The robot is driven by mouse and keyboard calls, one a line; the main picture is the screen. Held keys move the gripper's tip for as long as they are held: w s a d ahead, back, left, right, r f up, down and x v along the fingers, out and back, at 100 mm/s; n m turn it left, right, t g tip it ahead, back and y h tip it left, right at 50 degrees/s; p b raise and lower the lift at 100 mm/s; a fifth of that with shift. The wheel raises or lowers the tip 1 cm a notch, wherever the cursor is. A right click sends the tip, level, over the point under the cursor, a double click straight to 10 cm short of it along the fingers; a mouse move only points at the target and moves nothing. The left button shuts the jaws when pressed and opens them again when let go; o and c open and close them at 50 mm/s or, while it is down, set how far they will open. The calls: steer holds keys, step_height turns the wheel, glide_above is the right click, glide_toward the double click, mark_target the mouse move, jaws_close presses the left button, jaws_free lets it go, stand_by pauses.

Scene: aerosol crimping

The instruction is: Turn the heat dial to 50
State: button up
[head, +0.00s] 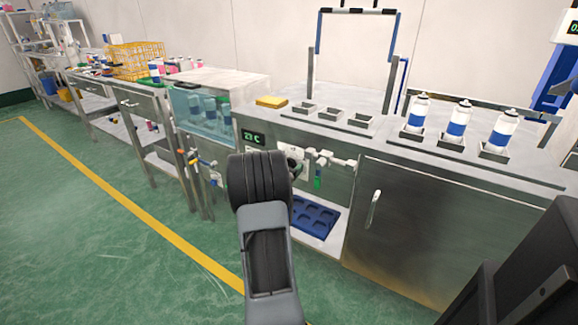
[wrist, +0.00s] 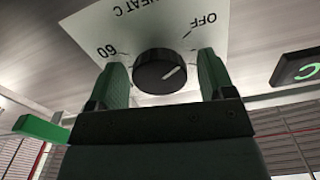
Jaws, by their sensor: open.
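The heat dial (wrist: 158,74) is a round black knob on a pale plate (wrist: 130,25) lettered "HEAT C". The plate appears upside down in the wrist view, with "60" at left and "OFF" at right. The dial's white pointer line slants to the right and slightly up, on the OFF side of the picture. My gripper (wrist: 161,62) is open, with one green finger on each side of the dial; I cannot tell whether they touch it. In the head view my arm hides the dial and most of the gripper, and a green display (head: 252,138) reads "23 C".
A water bath (head: 203,105) with bottles stands left of the display. White valves (head: 330,158) with a green part (head: 317,182) are close to the right of my gripper. A blue tray (head: 316,214) lies on the shelf below. Three cans (head: 458,123) stand on the counter.

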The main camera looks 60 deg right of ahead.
steer(key=shift+c, duration=0.2)
steer(key=c, duration=0.9)
steer(key=shift+f, duration=0.1)
